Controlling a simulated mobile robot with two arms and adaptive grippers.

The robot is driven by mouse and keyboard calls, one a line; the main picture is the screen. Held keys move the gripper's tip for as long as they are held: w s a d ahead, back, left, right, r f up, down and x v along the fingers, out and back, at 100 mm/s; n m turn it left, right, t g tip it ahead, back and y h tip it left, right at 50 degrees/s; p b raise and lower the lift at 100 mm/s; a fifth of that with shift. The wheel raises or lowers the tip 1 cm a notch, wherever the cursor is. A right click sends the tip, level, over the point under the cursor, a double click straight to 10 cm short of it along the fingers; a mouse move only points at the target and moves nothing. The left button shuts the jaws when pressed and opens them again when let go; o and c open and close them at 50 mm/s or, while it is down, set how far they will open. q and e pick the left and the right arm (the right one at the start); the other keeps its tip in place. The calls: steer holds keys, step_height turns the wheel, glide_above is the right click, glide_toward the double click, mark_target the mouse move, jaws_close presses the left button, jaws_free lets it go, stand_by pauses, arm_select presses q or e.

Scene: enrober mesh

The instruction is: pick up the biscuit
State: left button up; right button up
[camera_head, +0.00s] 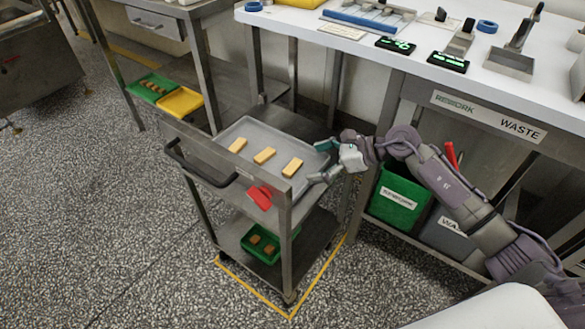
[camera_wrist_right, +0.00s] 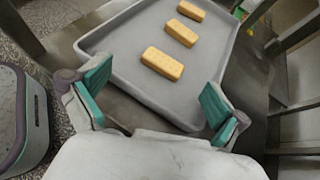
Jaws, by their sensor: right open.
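Three oblong golden biscuits lie apart in a row on a grey tray (camera_head: 228,134) on the top of a steel trolley. In the head view they are the left biscuit (camera_head: 238,145), the middle biscuit (camera_head: 265,155) and the right biscuit (camera_head: 292,167), which is nearest my right gripper (camera_head: 323,160). The right gripper is open and empty at the tray's right end. In the right wrist view, the nearest biscuit (camera_wrist_right: 162,63) lies beyond and between the open teal-padded fingers (camera_wrist_right: 155,98), not touched by them. My left gripper is not in view.
A red tag (camera_head: 260,197) hangs on the trolley's side. A green tray (camera_head: 262,243) with biscuits is on the trolley's lower shelf. A white worktable (camera_head: 400,56) stands behind, with a green rework bin (camera_head: 397,198) beneath it. Yellow floor tape surrounds the trolley.

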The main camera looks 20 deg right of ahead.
mark_target(294, 166)
steer(key=x, duration=0.3)
steer(key=b+x, duration=0.1)
steer(key=x, duration=0.1)
steer(key=shift+w+d+f, duration=0.15)
steer(key=shift+w+f, duration=0.1)
steer(key=shift+w, duration=0.1)
steer(key=c, duration=0.9)
